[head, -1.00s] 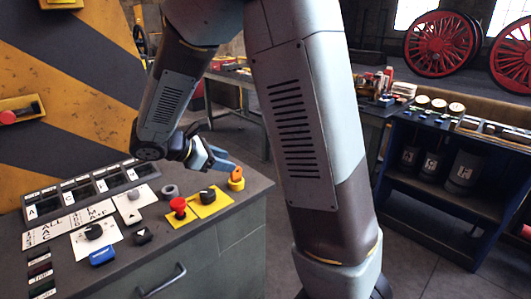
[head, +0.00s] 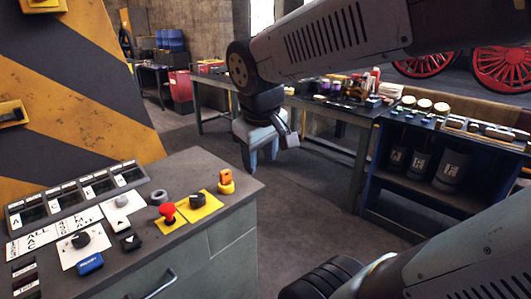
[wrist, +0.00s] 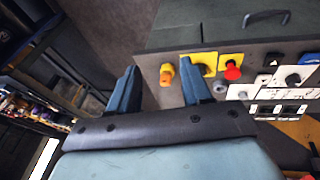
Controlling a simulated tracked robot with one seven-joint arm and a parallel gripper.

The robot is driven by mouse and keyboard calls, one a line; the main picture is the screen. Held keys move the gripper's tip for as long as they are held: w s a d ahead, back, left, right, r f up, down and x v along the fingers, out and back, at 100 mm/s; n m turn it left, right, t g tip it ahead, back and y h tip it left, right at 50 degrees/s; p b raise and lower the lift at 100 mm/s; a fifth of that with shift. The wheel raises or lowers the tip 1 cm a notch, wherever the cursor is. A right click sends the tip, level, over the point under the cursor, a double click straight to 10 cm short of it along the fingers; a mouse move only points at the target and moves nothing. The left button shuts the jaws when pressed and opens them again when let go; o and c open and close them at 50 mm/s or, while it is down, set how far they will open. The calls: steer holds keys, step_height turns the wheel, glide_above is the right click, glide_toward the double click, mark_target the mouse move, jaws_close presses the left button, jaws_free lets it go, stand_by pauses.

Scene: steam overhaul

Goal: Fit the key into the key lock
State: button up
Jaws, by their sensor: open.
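The orange key (head: 225,176) stands upright at the yellow ring of the key lock (head: 227,189), at the console's right end. It appears seated in the lock, but how deep it sits is hidden. My gripper (head: 262,166) is open and empty, pointing down over the floor to the right of the lock, apart from the key. In the wrist view, the open fingers (wrist: 161,70) frame the small orange and yellow shape of the key and lock (wrist: 166,78) beyond them, with nothing held.
A red mushroom button (head: 168,211) and a black knob on a yellow plate (head: 198,201) sit left of the lock. The console top (head: 195,168) carries several more switches. A blue shelf unit (head: 410,200) stands right. Floor between is clear.

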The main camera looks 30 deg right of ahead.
steer(key=s+r+m+t, duration=0.1)
steer(key=s+r+m+t+y, duration=0.1)
steer(key=s+m, duration=0.1)
steer(key=shift+a, duration=0.15)
steer(key=shift+o, duration=0.2)
stand_by(2.9)
